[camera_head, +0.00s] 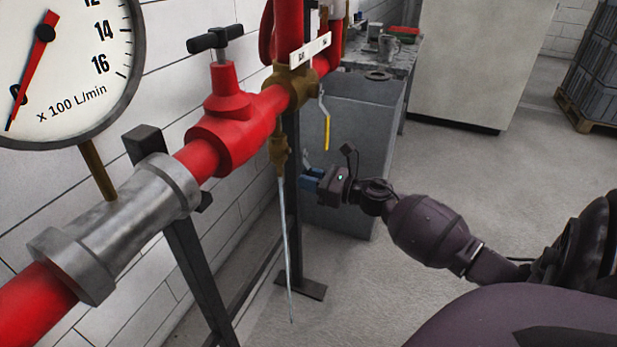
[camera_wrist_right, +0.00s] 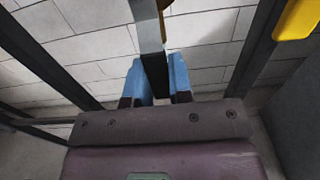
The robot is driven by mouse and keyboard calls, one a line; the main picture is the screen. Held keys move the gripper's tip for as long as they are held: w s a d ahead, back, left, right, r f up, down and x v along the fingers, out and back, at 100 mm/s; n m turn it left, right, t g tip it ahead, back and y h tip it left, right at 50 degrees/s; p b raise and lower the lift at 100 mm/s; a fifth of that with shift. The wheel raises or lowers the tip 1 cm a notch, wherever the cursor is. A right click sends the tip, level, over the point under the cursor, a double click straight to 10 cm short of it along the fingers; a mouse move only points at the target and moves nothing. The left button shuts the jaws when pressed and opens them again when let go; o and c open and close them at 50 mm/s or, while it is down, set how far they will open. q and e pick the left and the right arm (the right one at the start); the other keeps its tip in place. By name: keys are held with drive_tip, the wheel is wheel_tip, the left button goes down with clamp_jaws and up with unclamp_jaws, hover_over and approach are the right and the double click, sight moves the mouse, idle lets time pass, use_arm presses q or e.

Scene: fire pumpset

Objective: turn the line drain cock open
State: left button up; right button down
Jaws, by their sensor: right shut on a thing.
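The brass line drain cock (camera_head: 279,150) hangs below the red pipe in the head view. A thin pale stream (camera_head: 286,240), which looks like water, runs from its outlet down toward the floor. My right gripper (camera_head: 309,179) is just right of and below the cock. In the right wrist view its blue fingers (camera_wrist_right: 159,80) are shut on the black end of a flat grey metal lever (camera_wrist_right: 147,18), which looks like the cock's lever. The lever's joint with the cock is hidden in the head view. My left gripper is out of view.
A yellow-ended lever (camera_head: 326,130) hangs above my right gripper; something yellow also shows in the wrist view (camera_wrist_right: 298,18). A dark post (camera_head: 293,225) stands behind the stream. A grey tank (camera_head: 350,140) stands behind the gripper. A red valve (camera_head: 228,120) and large gauge (camera_head: 65,60) are left.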

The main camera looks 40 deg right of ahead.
drive_tip(key=c, duration=1)
unclamp_jaws()
drive_tip(key=v, duration=1.1)
drive_tip(key=shift+p, duration=0.35)
drive_tip(key=shift+w, duration=0.1)
